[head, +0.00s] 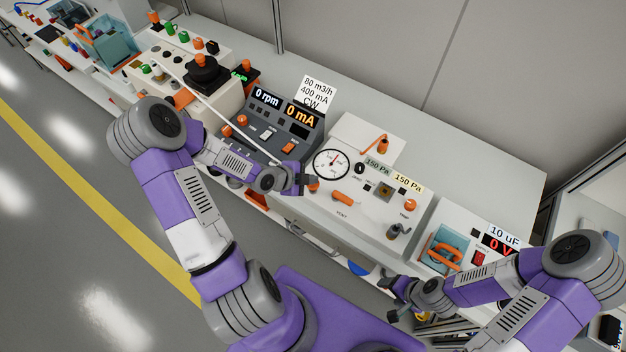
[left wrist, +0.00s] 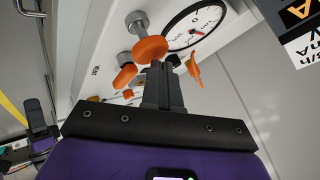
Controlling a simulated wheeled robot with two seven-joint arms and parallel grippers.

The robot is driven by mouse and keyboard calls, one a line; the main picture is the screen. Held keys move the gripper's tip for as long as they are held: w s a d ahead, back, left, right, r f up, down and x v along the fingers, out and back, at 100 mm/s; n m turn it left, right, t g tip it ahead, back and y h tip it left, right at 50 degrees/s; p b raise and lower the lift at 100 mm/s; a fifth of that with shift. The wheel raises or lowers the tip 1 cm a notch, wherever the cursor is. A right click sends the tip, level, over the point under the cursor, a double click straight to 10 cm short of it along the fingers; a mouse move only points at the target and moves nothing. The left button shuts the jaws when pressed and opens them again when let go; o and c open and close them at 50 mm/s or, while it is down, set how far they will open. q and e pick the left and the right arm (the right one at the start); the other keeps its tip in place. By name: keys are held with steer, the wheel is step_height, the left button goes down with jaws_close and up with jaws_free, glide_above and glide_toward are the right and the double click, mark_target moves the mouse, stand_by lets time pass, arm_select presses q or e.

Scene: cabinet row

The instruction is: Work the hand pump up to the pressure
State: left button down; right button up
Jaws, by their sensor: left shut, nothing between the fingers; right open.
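The white pump panel (head: 365,220) has a round dial gauge (head: 332,163) with a red needle and two tags reading 150 Pa. The gauge also shows in the left wrist view (left wrist: 192,27). My left gripper (head: 303,181) is at the panel's left front edge, by an orange knob (head: 314,186). In the left wrist view its shut, empty fingers (left wrist: 160,75) point at a round orange knob (left wrist: 151,48) on a grey stem; I cannot tell whether they touch. An orange handle (head: 344,197) sits by the word VENT. My right gripper (head: 393,299) is open and empty, low before the bench.
A grey console (head: 275,125) reading 0 rpm and 0 mA stands left of the panel. A white unit with an orange handle (head: 447,256) and a 10 uF tag is at right. The bench top behind (head: 450,165) is clear.

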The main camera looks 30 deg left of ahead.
arm_select(q)
steer(key=shift+r+p, duration=0.3)
steer(key=shift+r, duration=0.3)
steer(key=shift+r, duration=0.1)
step_height(320, 180, up, 5)
steer(key=p, duration=0.4)
steer(key=shift+p, duration=0.3)
stand_by(0.3)
